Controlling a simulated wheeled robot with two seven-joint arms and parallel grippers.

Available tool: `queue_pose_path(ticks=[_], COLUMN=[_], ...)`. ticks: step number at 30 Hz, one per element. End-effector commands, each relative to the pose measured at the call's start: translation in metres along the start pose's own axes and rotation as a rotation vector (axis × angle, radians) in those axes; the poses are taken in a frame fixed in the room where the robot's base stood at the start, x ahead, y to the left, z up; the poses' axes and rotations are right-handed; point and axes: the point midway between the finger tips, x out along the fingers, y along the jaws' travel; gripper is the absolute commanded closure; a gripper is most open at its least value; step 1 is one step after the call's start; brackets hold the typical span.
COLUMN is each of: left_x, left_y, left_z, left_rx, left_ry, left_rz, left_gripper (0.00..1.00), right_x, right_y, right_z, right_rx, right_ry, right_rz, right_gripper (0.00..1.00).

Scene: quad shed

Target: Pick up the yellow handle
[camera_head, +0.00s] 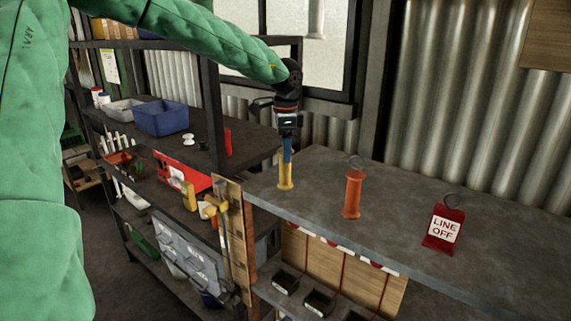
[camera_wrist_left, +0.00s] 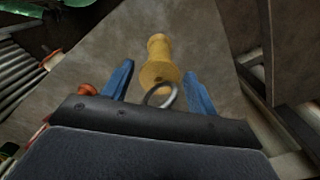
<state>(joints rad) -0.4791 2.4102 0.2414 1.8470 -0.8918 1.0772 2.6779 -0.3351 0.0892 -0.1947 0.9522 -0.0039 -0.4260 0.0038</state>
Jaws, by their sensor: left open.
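The yellow handle (camera_head: 286,179) stands upright near the left end of the grey bench top, below my left gripper. In the left wrist view the yellow handle (camera_wrist_left: 158,62) shows between the two blue fingers, with a metal ring at its near end. My left gripper (camera_head: 287,150) points down over the handle, and its fingers are open, one on each side in the wrist view (camera_wrist_left: 158,85). In the head view the fingers cover the handle's upper part. I cannot tell whether they touch it. My right gripper is not in view.
An orange handle (camera_head: 352,194) stands to the right on the bench (camera_head: 400,205). A red "LINE OFF" tag (camera_head: 444,229) stands farther right. Dark shelves with a blue bin (camera_head: 160,118) are at left. A corrugated wall (camera_head: 465,100) and window stand behind the bench.

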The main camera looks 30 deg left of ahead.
Motion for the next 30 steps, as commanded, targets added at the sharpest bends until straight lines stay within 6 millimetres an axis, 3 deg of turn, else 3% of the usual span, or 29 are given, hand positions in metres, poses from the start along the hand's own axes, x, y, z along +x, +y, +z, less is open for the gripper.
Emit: queue_pose_path(ticks=[8,16,27,30], left_x=[0.002,0.002,-0.004,-0.014], left_y=[0.0,0.0,-0.001,-0.001], left_z=[0.0,0.0,0.0,-0.001], left_rx=[0.0,0.0,0.001,0.0], left_ry=[0.001,0.0,0.0,0.002], left_rz=[-0.001,-0.001,-0.004,-0.006], left_gripper=[0.42,0.95,0.96,0.96], right_x=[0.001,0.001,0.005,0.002], right_y=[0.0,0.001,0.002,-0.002], right_z=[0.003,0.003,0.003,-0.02], right_rx=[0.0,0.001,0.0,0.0], right_ry=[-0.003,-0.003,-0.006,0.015], right_rz=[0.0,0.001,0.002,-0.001], right_gripper=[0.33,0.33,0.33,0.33])
